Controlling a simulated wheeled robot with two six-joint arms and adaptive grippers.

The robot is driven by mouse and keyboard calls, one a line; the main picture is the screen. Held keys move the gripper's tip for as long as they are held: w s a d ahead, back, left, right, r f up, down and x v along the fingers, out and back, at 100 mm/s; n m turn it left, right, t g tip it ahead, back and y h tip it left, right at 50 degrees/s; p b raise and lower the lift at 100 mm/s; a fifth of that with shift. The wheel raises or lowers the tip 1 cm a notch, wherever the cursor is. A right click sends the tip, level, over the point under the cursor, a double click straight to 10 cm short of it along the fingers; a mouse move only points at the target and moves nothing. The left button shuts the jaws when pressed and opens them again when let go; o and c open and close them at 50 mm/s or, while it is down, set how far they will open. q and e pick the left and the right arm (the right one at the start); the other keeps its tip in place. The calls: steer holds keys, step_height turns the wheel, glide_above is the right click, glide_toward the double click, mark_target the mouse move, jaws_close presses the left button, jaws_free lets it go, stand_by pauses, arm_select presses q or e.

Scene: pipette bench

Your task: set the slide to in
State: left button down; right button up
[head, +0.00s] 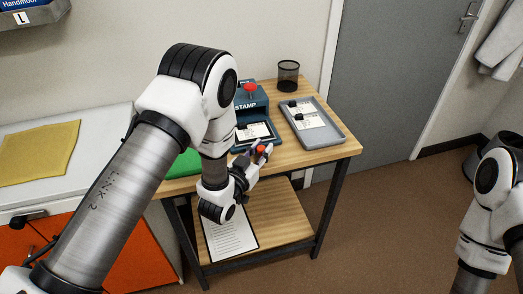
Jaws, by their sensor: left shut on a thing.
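The blue stamp press (251,97), labelled STAMP, with a red knob on top, stands on the wooden table. Its slide (273,141) sticks out at the front, toward me, with a white card (253,132) on it. My left gripper (261,150) is at the front edge of the slide, shut on a small red knob (261,149) there. My left arm hides part of the press's left side. My right arm is at the right edge; its gripper is out of view.
A grey tray (332,131) with cards and small dark items lies right of the press. A black mesh cup (288,75) stands behind. A green pad (184,164) lies left, partly behind my arm. A clipboard (229,236) lies on the lower shelf.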

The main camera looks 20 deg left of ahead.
arm_select(q)
steer(key=w+a, duration=0.2)
steer(key=w, duration=0.1)
steer(key=shift+b, duration=0.35)
steer(key=shift+s, duration=0.1)
steer(key=c, duration=0.9)
jaws_free()
steer(key=s, duration=0.4)
steer(key=s+a, duration=0.1)
steer(key=s, duration=0.2)
steer(key=s+a, duration=0.1)
steer(key=s, duration=0.3)
steer(key=shift+s+a, duration=0.1)
steer(key=shift+s, duration=0.25)
steer(key=shift+c, duration=0.2)
